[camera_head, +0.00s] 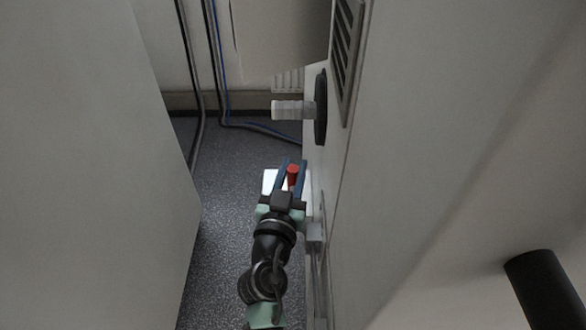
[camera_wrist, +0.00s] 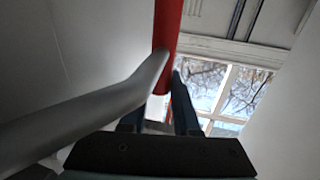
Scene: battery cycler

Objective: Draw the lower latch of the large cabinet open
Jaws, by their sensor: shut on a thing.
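The latch shows as a red grip (camera_head: 292,176) beside the pale face of the large cabinet (camera_head: 400,130). In the wrist view the red grip (camera_wrist: 167,35) hangs from the top of the picture, and a grey bent lever (camera_wrist: 90,118) runs from the lower left to its end. My gripper (camera_head: 290,168) has blue fingers on both sides of the red grip and is shut on it. In the wrist view my gripper (camera_wrist: 158,105) has the lever crossing in front of its left finger, and the exact contact is partly hidden.
A grey panel (camera_head: 90,170) stands on the left, leaving a narrow strip of dark floor (camera_head: 232,170). A pale cylinder on a black disc (camera_head: 320,108) sticks out from the cabinet beyond my gripper. Cables (camera_head: 214,70) run down the back wall. A dark cylinder (camera_head: 545,290) is at lower right.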

